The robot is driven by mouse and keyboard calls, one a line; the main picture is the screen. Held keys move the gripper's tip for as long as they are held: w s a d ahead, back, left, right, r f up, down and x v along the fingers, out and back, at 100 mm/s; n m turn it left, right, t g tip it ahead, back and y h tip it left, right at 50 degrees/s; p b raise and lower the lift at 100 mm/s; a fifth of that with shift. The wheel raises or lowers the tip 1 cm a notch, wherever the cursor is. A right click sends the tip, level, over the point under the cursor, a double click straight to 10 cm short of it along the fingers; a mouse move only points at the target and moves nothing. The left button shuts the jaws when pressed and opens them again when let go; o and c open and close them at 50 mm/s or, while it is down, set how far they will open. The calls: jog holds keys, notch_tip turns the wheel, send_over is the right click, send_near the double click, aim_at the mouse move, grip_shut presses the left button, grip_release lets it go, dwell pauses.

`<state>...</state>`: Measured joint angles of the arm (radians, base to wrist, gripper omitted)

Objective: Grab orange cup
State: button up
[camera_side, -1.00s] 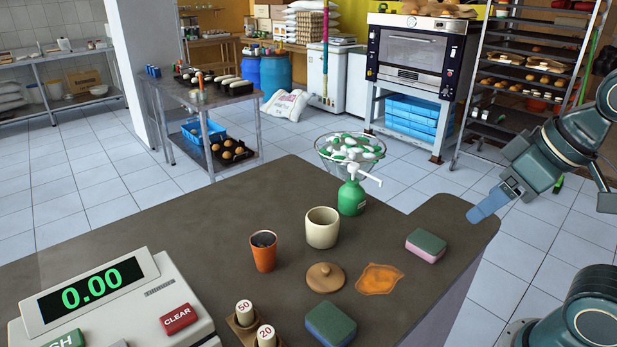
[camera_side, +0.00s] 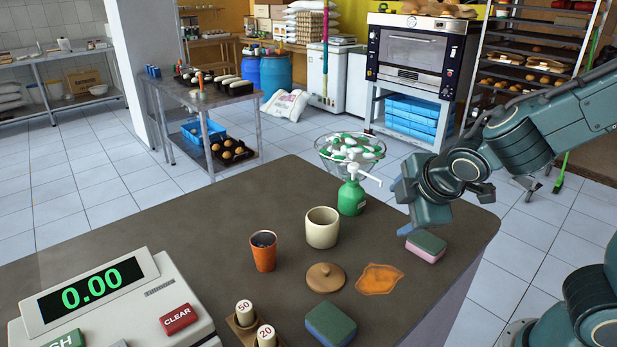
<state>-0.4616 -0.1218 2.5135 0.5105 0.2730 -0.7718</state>
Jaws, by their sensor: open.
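The orange cup (camera_side: 263,252) stands upright on the dark counter, with something dark inside its rim. A cream pot (camera_side: 322,228) stands close to its right and a little behind. My gripper (camera_side: 402,208) is at the right, over the counter's right part, well apart from the cup. It is open, and I see nothing held in it. Its fingers are partly hidden by the wrist.
Near the cup are a wooden lid (camera_side: 325,278), an orange spill (camera_side: 380,279), a green-and-pink sponge (camera_side: 426,246), a second sponge (camera_side: 331,323) and a green pump bottle (camera_side: 352,196). A wire basket (camera_side: 350,150) stands behind. A scale (camera_side: 110,305) fills the front left. Counter left of the cup is clear.

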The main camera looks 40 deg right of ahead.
aim_at(272, 261)
jog(key=w+a+f+n+t, duration=0.1)
jog(key=w+a+f+n, duration=0.1)
jog(key=a+n, duration=0.2)
jog(key=w+a+f+n+t, duration=0.2)
jog(key=a+n, duration=0.2)
jog(key=n, duration=0.3)
jog(key=w+a+f+n+t, duration=0.2)
jog(key=a+n, duration=0.1)
jog(key=n, duration=0.3)
jog(key=shift+a+f, duration=0.25)
jog(key=shift+a, duration=0.15)
jog(key=a+n+y, duration=0.1)
jog(key=a+n, duration=0.1)
jog(key=a+f+n+t+y, duration=0.1)
jog(key=a+n, duration=0.1)
jog(key=n, duration=0.1)
jog(key=a+f+n+y, duration=0.1)
jog(key=a+n, duration=0.1)
jog(key=shift+s+a+f+n+t, duration=0.15)
jog(key=shift+s+a+n+t, duration=0.05)
jog(key=shift+s+n+t, duration=0.2)
jog(key=shift+x, duration=4.35)
jog(key=shift+x, duration=2.6)
jog(key=shift+a, duration=0.15)
jog(key=shift+c, duration=0.3)
jog(key=c, duration=1)
